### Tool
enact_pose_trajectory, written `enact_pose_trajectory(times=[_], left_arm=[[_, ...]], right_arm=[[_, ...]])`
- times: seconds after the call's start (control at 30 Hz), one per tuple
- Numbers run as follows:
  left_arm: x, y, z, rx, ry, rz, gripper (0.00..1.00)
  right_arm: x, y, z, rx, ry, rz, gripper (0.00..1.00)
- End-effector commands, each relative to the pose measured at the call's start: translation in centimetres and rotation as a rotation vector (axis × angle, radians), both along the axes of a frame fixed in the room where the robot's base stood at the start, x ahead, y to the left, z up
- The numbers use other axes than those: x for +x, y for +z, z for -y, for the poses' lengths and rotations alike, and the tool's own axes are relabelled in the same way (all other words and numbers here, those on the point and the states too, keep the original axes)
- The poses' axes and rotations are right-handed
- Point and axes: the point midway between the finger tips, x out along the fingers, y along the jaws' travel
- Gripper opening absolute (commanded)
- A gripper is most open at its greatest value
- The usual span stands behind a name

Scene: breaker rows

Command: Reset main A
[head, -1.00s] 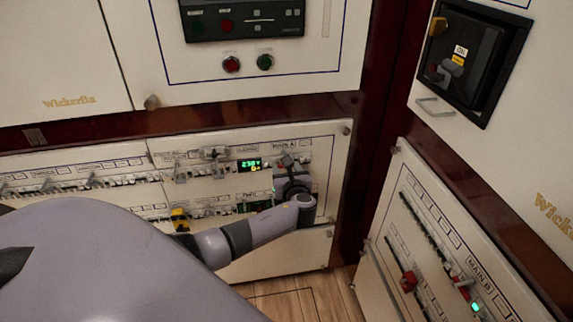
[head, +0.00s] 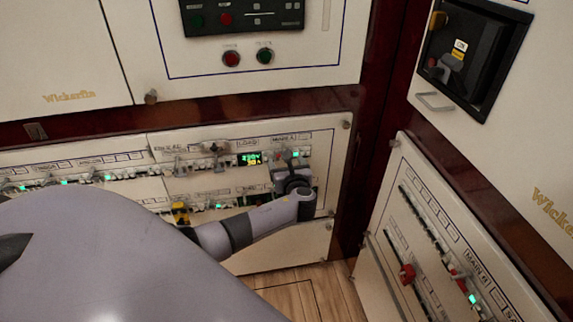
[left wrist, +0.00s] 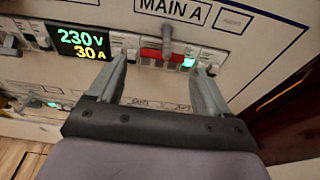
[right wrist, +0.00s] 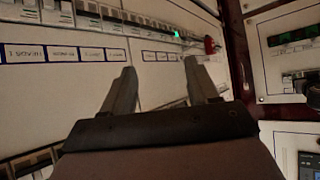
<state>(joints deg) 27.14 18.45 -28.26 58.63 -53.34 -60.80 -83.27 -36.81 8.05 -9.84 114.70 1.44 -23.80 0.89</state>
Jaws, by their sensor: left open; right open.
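In the head view my left gripper (head: 288,162) partly covers the MAIN A area. The display (left wrist: 83,45) beside it reads 230 V and 30 A. My right gripper (right wrist: 159,70) is open and empty before another breaker panel.
Rows of small breakers (head: 90,180) with green lamps run left along the panel. The MAIN B panel (head: 440,240) on the right has red handles and a lit green lamp. A black-framed switch (head: 470,55) sits above it. The wooden floor (head: 300,295) below is clear.

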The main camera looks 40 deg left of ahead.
Motion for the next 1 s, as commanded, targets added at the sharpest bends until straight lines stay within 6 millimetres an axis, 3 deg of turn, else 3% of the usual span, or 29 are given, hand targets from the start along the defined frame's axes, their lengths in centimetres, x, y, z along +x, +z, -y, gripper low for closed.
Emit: enact_pose_trajectory(times=[0.23,0.5,1.0], left_arm=[[-2.1,0.8,2.5,-0.003,-0.003,-0.001,0.79],[-4.1,1.4,4.9,-0.002,-0.002,-0.004,0.79],[-4.4,1.4,5.2,-0.002,-0.001,-0.003,0.79]], right_arm=[[0.0,1.1,0.1,-0.006,0.004,0.010,0.60],[-0.3,1.1,0.4,-0.016,0.004,0.001,0.60],[-0.2,1.1,0.6,-0.018,0.002,0.004,0.60]])
